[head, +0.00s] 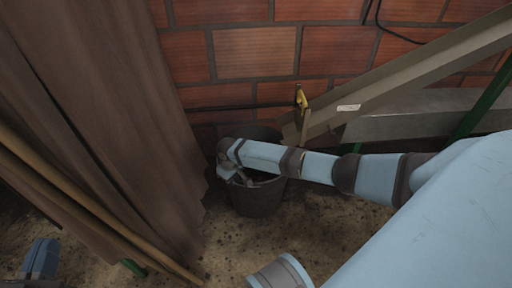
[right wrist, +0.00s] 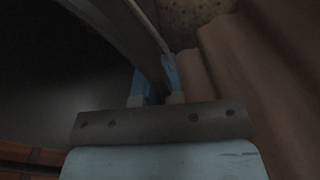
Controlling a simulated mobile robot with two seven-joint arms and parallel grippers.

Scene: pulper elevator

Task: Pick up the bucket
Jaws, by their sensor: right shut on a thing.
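The dark grey bucket (head: 258,200) stands on the floor by the brick wall, under the end of a sloping metal chute. My right arm reaches in from the right over it. My right gripper (head: 226,173) is at the left side of the bucket's rim. In the right wrist view my right gripper (right wrist: 155,82) is shut on the rim of the bucket (right wrist: 60,75), one finger on each side of the wall. Part of my left gripper (head: 40,258) shows at the lower left, away from the bucket; its fingers cannot be made out.
A brown curtain (head: 110,110) hangs close to the bucket's left, with a wooden pole (head: 90,205) in front. The metal chute (head: 400,75) slopes down from the right towards the bucket. A brick wall (head: 250,50) is behind. Speckled floor (head: 235,245) lies clear in front.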

